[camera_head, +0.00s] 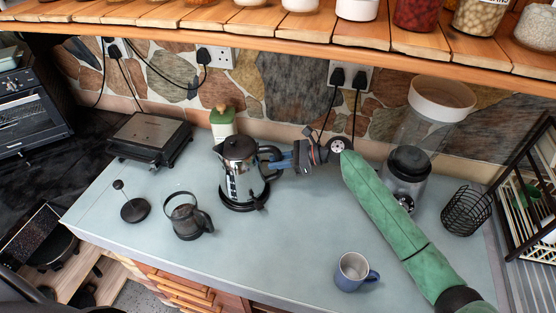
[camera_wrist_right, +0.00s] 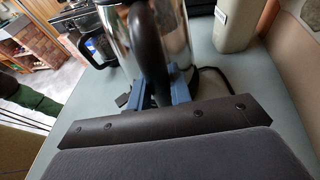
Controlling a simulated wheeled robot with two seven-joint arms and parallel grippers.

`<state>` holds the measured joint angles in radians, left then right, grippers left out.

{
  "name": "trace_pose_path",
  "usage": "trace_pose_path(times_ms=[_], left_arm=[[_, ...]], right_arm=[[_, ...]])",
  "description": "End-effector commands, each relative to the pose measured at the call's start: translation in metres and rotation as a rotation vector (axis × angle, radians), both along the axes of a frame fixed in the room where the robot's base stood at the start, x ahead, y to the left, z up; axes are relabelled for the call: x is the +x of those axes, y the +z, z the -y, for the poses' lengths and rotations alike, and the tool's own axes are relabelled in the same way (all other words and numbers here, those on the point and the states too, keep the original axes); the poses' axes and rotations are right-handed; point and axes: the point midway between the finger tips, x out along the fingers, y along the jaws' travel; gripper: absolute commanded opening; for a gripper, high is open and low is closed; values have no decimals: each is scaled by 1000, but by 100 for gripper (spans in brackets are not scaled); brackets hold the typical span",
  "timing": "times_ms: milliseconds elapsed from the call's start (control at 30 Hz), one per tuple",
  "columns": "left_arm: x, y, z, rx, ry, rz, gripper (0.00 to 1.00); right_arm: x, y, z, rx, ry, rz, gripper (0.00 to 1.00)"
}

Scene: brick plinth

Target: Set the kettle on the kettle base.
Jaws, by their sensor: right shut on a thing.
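The shiny metal kettle (camera_head: 238,182) with a dark lid stands upright near the middle of the counter, and its body also shows in the wrist view (camera_wrist_right: 178,35). The round black kettle base (camera_head: 246,207) shows under its bottom edge. The kettle is over the base; I cannot tell whether it is fully seated. My right gripper (camera_head: 274,162) comes from the right and is shut on the kettle's dark handle. In the wrist view its blue fingers (camera_wrist_right: 165,90) are around the handle (camera_wrist_right: 150,55). My left gripper is in neither view.
A French press (camera_head: 186,220) and its plunger (camera_head: 134,209) stand on the left. A scale-like appliance (camera_head: 150,138) and a green-and-cream canister (camera_head: 222,122) are behind. A blender (camera_head: 407,170), a wire basket (camera_head: 466,212) and a blue mug (camera_head: 352,271) are on the right. The front middle is clear.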

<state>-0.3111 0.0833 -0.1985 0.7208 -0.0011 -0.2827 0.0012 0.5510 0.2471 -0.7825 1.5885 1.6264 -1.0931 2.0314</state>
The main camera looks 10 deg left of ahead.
Motion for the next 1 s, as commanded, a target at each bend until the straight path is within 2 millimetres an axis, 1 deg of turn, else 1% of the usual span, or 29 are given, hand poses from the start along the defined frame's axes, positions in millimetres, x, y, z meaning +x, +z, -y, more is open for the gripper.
trace_pose_path(times_ms=[33, 433, 1000], left_arm=[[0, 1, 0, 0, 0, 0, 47], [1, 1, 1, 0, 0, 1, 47], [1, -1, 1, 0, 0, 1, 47]], right_arm=[[0, 3, -1, 3, -1, 1, 0], [0, 2, 0, 3, -1, 1, 0], [1, -6, 0, 3, -1, 0, 0]])
